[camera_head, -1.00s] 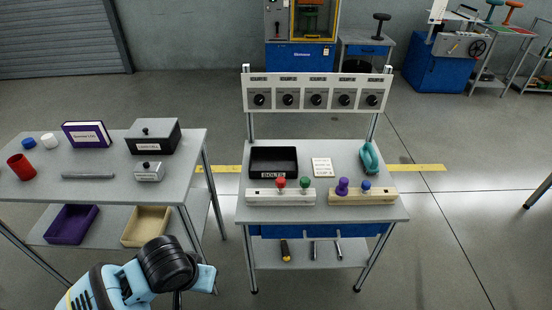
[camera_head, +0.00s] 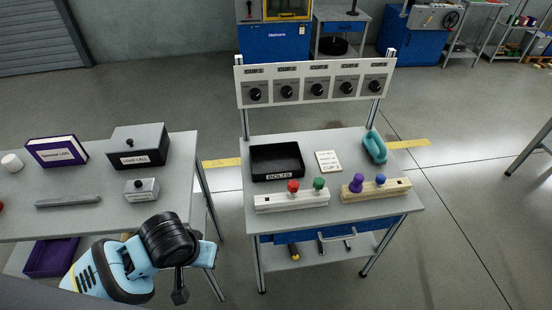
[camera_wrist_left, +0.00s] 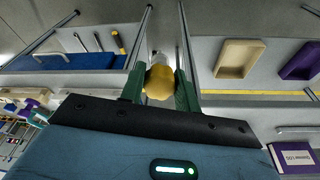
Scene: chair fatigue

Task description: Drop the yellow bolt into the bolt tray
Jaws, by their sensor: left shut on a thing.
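The yellow bolt (camera_wrist_left: 158,84) is between the green fingers of my left gripper in the left wrist view, and the gripper is shut on it. In the head view my left gripper (camera_head: 180,292) hangs low at the bottom left, in front of the gap between the two tables; the bolt cannot be made out there. The bolt tray (camera_head: 277,176), a black open box marked BOLTS, stands on the right-hand table, up and to the right of the gripper. Its visible floor looks empty. My right gripper is not seen.
A white card (camera_head: 328,162) lies beside the tray. A dial panel (camera_head: 315,80) rises behind. The left table (camera_head: 90,215) holds a load cell box (camera_head: 138,148).

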